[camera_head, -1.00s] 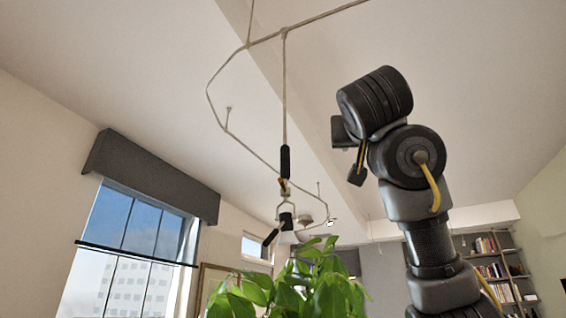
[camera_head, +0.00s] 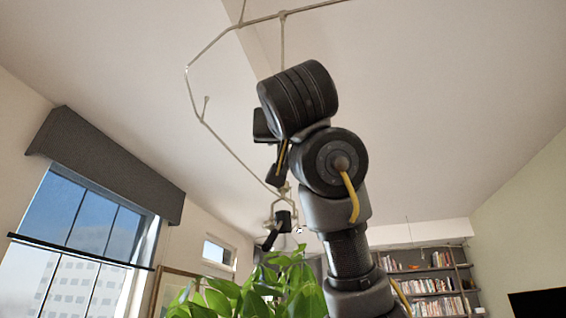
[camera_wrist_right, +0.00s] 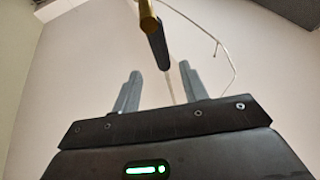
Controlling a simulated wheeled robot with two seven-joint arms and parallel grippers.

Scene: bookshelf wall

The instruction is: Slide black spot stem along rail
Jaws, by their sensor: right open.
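The pale rail (camera_head: 240,158) bends down from the ceiling in the head view; part of it shows in the right wrist view (camera_wrist_right: 232,55). The thin upper stem (camera_head: 282,40) hangs from the rail, then passes behind my right arm. In the right wrist view the black stem grip (camera_wrist_right: 158,45) has a brass-coloured end (camera_wrist_right: 147,12) and lies in line with the gap between my fingers. My right gripper (camera_wrist_right: 159,70) is open, with no visible finger contact on the stem. My left gripper is out of view.
A leafy plant (camera_head: 255,290) stands below the lamp. A window with a grey blind (camera_head: 110,165) is at left. Bookshelves (camera_head: 425,285) are at the back right, and a dark screen (camera_head: 540,303) is at the right edge. Open space lies right of my arm.

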